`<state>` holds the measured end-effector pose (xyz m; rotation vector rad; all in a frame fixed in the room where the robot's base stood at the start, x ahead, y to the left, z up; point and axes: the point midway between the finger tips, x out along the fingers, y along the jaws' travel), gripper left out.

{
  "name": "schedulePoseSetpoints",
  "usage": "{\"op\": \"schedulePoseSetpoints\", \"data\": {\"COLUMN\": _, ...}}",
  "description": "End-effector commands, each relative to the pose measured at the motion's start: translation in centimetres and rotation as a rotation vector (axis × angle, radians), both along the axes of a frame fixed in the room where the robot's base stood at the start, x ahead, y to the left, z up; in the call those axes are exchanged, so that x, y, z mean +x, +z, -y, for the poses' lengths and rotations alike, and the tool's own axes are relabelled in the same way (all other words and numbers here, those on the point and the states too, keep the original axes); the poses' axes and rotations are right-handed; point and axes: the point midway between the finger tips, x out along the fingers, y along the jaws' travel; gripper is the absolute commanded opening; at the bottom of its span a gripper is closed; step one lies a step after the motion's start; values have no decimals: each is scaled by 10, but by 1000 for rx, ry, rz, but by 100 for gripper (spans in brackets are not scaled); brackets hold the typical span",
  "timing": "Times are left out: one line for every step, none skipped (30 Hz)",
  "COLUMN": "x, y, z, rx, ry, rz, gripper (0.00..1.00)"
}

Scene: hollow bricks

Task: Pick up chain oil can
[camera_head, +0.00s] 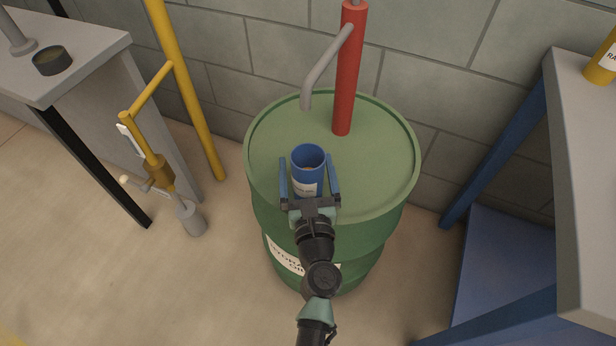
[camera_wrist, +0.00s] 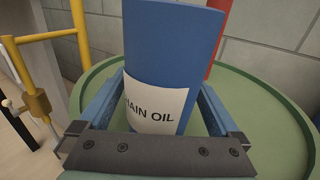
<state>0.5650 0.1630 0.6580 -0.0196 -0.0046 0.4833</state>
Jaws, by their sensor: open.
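The chain oil can (camera_head: 308,160) is a blue, open-topped cylinder with a white label, standing upright on the lid of a green drum (camera_head: 385,165). In the wrist view the can (camera_wrist: 178,45) fills the middle, and its label reads "HAIN OIL", with the first letter cut off. My gripper (camera_head: 309,165) is open, with one blue finger on each side of the can. In the wrist view my gripper (camera_wrist: 155,105) shows small gaps between the fingers and the can's sides. The can's lower part is partly hidden by my gripper.
A red pump pipe (camera_head: 347,75) with a grey spout (camera_head: 318,75) rises from the drum behind the can. A yellow pipe frame (camera_head: 183,85) stands at left. A grey bench (camera_head: 85,55) with a dark round tin (camera_head: 52,61) is at far left. Another bench (camera_head: 585,130) is at right.

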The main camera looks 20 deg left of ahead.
Motion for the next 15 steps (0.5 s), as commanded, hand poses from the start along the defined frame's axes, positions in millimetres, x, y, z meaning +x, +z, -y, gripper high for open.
{"op": "schedulePoseSetpoints", "data": {"x": 0, "y": 0, "z": 0, "rx": 0, "ry": 0, "rz": 0, "gripper": 98}}
{"op": "schedulePoseSetpoints", "data": {"x": 0, "y": 0, "z": 0, "rx": 0, "ry": 0, "rz": 0, "gripper": 98}}
{"op": "schedulePoseSetpoints", "data": {"x": 0, "y": 0, "z": 0, "rx": 0, "ry": 0, "rz": 0, "gripper": 98}}
{"op": "schedulePoseSetpoints", "data": {"x": 0, "y": 0, "z": 0, "rx": 0, "ry": 0, "rz": 0, "gripper": 93}}
{"op": "schedulePoseSetpoints", "data": {"x": 0, "y": 0, "z": 0, "rx": 0, "ry": 0, "rz": 0, "gripper": 88}}
{"op": "schedulePoseSetpoints", "data": {"x": 0, "y": 0, "z": 0, "rx": 0, "ry": 0, "rz": 0, "gripper": 80}}
{"op": "schedulePoseSetpoints", "data": {"x": 0, "y": 0, "z": 0, "rx": -1, "ry": 0, "rz": 0, "gripper": 75}}
{"op": "schedulePoseSetpoints", "data": {"x": 0, "y": 0, "z": 0, "rx": -1, "ry": 0, "rz": 0, "gripper": 70}}
{"op": "schedulePoseSetpoints", "data": {"x": 0, "y": 0, "z": 0, "rx": -1, "ry": -1, "rz": 0, "gripper": 62}}
{"op": "schedulePoseSetpoints", "data": {"x": 0, "y": 0, "z": 0, "rx": -1, "ry": 0, "rz": 0, "gripper": 57}}
{"op": "schedulePoseSetpoints", "data": {"x": 0, "y": 0, "z": 0, "rx": -1, "ry": 0, "rz": 0, "gripper": 52}}
{"op": "schedulePoseSetpoints", "data": {"x": 0, "y": 0, "z": 0, "rx": -1, "ry": 0, "rz": 0, "gripper": 44}}
{"op": "schedulePoseSetpoints", "data": {"x": 0, "y": 0, "z": 0, "rx": -1, "ry": 0, "rz": 0, "gripper": 39}}
{"op": "schedulePoseSetpoints", "data": {"x": 0, "y": 0, "z": 0, "rx": -1, "ry": 0, "rz": 0, "gripper": 34}}
{"op": "schedulePoseSetpoints", "data": {"x": 0, "y": 0, "z": 0, "rx": -1, "ry": 0, "rz": 0, "gripper": 26}}
